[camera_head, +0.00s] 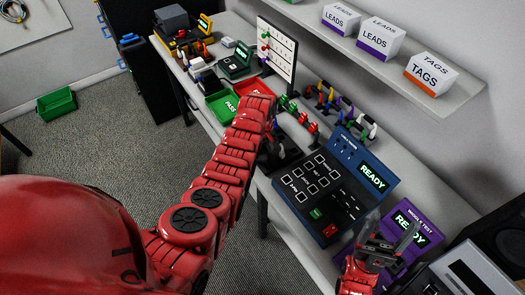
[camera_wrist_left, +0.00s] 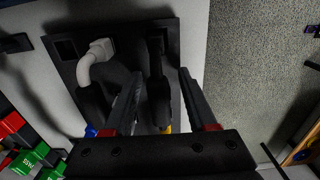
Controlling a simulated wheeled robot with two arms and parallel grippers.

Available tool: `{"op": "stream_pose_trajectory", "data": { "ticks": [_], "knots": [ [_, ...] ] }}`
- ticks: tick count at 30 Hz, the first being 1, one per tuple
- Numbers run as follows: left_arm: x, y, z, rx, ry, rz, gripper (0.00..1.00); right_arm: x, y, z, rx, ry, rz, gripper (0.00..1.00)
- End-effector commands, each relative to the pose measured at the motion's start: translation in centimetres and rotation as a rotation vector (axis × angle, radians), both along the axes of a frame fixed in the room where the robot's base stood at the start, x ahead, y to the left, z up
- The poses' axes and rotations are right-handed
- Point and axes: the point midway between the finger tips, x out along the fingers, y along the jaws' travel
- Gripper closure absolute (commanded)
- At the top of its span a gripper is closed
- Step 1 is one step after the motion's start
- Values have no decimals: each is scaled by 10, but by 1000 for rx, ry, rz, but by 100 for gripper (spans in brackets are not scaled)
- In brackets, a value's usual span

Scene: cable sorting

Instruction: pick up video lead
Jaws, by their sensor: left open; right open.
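In the left wrist view, a dark lead (camera_wrist_left: 157,65) with a yellow end stands on a black plate (camera_wrist_left: 65,30). I cannot tell for sure that it is the video lead. My left gripper (camera_wrist_left: 160,76) is open, with one finger on each side of this lead; whether they touch it is unclear. In the head view, my left arm mostly hides this spot. A lead with a pale grey plug (camera_wrist_left: 98,52) stands to the left on the same plate. My right gripper (camera_head: 388,242) is open and empty, over the front of the purple tester.
A blue test console (camera_head: 345,180) reading READY and a purple tester (camera_head: 412,225) stand on the bench to the right. Green (camera_head: 222,104) and red (camera_head: 252,86) trays lie beyond my left arm. Several coloured leads stand along the wall. A shelf (camera_head: 340,35) holds labelled boxes.

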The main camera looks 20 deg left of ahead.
Motion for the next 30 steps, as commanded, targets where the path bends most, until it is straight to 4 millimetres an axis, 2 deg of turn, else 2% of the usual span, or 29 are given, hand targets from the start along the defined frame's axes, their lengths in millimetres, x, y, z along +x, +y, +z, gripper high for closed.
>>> {"op": "stream_pose_trajectory", "data": {
  "ticks": [9,11,19,30],
  "knots": [
    [0,0,-4,0,-1,0,43,0,0,1,0,0,0,26],
    [0,0,-4,0,-1,0,52,0,0,1,0,0,0,26],
    [0,0,-3,0,-1,0,100,0,0,1,0,0,0,26],
    [0,0,-3,0,-1,0,100,0,0,1,0,0,0,26]
  ]
}}
